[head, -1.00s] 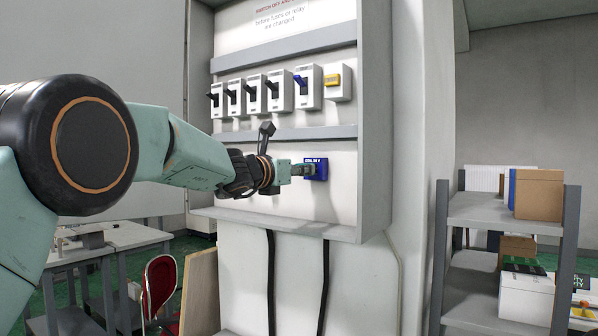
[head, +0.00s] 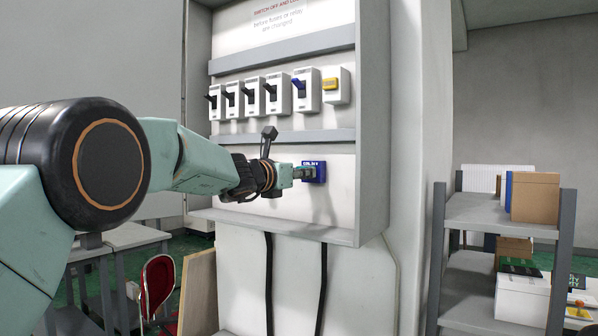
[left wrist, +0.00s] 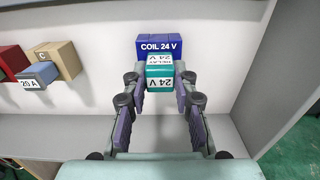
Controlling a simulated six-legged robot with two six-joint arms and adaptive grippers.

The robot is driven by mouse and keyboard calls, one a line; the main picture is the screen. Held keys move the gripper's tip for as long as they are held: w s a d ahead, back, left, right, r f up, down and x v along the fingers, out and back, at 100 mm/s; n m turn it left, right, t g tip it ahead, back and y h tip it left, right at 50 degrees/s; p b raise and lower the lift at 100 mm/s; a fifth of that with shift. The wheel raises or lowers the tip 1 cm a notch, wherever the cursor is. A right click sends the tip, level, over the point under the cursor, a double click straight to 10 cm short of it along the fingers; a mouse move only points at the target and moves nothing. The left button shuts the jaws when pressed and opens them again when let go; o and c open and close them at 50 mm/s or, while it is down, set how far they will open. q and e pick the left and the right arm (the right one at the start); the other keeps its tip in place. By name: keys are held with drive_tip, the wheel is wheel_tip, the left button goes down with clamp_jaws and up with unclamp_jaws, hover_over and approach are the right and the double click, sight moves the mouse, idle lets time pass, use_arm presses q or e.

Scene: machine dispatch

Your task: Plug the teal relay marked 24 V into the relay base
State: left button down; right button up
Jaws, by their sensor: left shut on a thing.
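The teal relay (left wrist: 160,72), marked 24 V, is between the fingertips of my left gripper (left wrist: 160,79) in the left wrist view. Its lettering appears turned around in that view. The blue relay base (left wrist: 160,43), marked COIL 24 V, is on the cabinet's back wall directly behind the relay. The base also shows in the head view (head: 318,171), with my left gripper (head: 299,173) just in front and to its left. The relay overlaps the base's lower front; I cannot tell whether it is seated. My right gripper is not in view.
A row of breakers (head: 251,97), several with black levers and one with a blue lever, sits above the base beside a yellow switch (head: 331,84). The cabinet's side wall (head: 374,120) stands to the right. Red, grey 20 A (left wrist: 37,75) and tan blocks are at left.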

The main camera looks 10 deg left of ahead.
use_arm(q)
drive_tip(key=shift+r, duration=0.15)
drive_tip(key=shift+w, duration=0.1)
drive_tip(key=c, duration=1.5)
unclamp_jaws()
drive_tip(key=o, duration=0.5)
drive_tip(key=shift+w+d+f, duration=0.1)
drive_tip(key=shift+w+f, duration=0.1)
drive_tip(key=shift+w, duration=0.05)
drive_tip(key=shift+s+r, duration=0.1)
drive_tip(key=shift+s, duration=0.1)
